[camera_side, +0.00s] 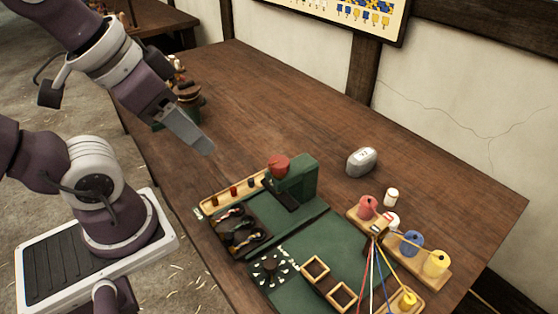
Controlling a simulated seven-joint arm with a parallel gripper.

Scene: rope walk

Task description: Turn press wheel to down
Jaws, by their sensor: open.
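The green press (297,181) stands on the green work board near the middle of the table. A red knob-like part (278,164), which looks like the press wheel, sits at its upper left. Its exact turn position is too small to read. My gripper (207,147) hangs above the table, up and to the left of the press, apart from it and from the red wheel. The jaws point down and to the right. They are open, and nothing shows between them.
A tray of coloured rope pieces (240,229) lies in front of the press. Spools of thread (412,241) stand on a wooden rack at the right, with strands running down. A grey weight (361,162) stands behind.

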